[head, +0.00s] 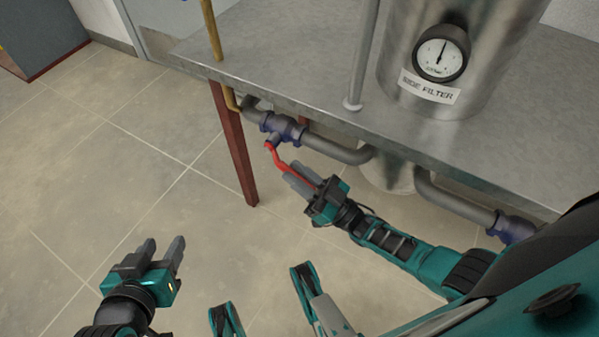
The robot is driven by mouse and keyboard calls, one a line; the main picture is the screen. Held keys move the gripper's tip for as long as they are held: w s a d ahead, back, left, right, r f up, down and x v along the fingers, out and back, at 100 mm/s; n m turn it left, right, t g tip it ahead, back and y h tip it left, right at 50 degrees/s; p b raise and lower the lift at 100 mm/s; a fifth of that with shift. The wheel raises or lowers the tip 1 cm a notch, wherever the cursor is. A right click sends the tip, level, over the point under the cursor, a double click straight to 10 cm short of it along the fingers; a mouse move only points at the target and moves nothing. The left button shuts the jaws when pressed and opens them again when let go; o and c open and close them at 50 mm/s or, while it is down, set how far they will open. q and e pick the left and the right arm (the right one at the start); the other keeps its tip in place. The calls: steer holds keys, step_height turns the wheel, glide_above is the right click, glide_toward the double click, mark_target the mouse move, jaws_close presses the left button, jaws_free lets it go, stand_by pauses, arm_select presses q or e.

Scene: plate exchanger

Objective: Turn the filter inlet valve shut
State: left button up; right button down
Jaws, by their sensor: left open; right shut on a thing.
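The filter inlet valve (285,128) sits in the grey pipe along the front edge of the steel bench, with blue parts on its body. Its red lever handle (277,157) points down and to the right, away from the pipe. My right gripper (298,179) is shut on the red handle, near its free end; the fingers hide part of it. My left gripper (163,252) is open and empty, low at the left over the floor, well apart from the valve.
The steel filter tank (455,60) with a gauge (441,52) and a "SIDE FILTER" label stands on the bench (300,85). A red-brown bench leg (234,145) stands left of the handle. Another pipe (455,200) runs right to a blue fitting. The floor at left is clear.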

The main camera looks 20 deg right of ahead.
mark_target(310, 185)
steer(key=shift+w, duration=0.1)
steer(key=c, duration=1.1)
jaws_free()
steer(key=shift+o, duration=0.2)
steer(key=v, duration=0.3)
steer(key=shift+f, duration=0.1)
steer(key=s+d+p, duration=0.1)
steer(key=s+d, duration=0.6)
steer(key=s, duration=0.2)
steer(key=shift+s+d, duration=0.2)
steer(key=shift+s, duration=0.1)
steer(key=shift+c, duration=0.3)
